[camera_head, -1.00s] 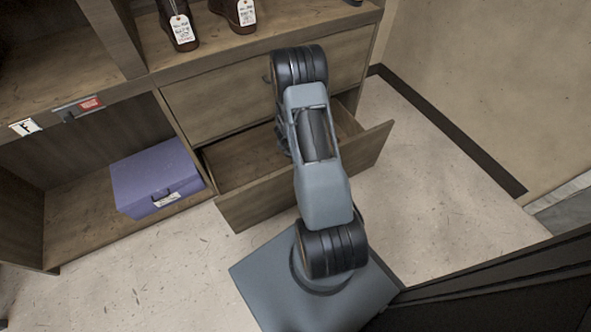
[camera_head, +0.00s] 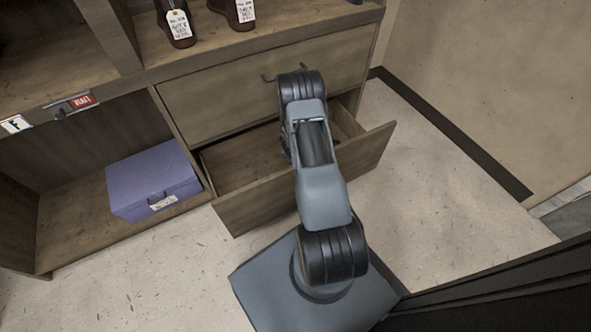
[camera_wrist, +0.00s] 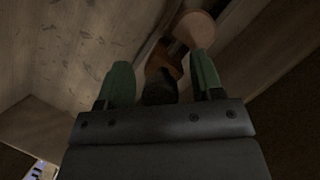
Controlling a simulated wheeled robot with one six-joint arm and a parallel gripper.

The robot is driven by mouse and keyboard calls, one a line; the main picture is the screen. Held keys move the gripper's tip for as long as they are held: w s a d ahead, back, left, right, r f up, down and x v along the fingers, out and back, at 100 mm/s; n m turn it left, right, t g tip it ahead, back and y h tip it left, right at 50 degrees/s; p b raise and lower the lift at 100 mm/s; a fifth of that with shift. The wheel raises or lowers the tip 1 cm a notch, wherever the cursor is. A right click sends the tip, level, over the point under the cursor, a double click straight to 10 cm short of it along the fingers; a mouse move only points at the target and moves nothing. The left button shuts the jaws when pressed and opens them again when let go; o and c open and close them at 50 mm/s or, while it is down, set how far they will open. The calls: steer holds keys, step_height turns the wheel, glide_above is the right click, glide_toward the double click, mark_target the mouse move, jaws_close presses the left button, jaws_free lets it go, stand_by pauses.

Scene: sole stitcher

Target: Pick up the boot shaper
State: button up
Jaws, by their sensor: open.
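In the wrist view, my gripper (camera_wrist: 161,60) is open, with one green finger on each side. A brown wooden thing with a round pale tan end (camera_wrist: 195,29), seemingly the boot shaper, lies in the gap between the fingers and extends past them. Its near part is dark, and I cannot tell whether either finger touches it. In the head view, my arm reaches into the open lower drawer (camera_head: 247,208); my arm hides the gripper and the boot shaper there.
The closed upper drawer (camera_head: 215,100) is above the open one. A purple box (camera_head: 150,180) sits in the left cubby. Two tagged brown shoes (camera_head: 178,25) stand on the shelf above. A wall (camera_head: 480,90) bounds the right, with clear floor (camera_head: 440,200) before it.

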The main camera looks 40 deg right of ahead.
jaws_close()
stand_by(0.5)
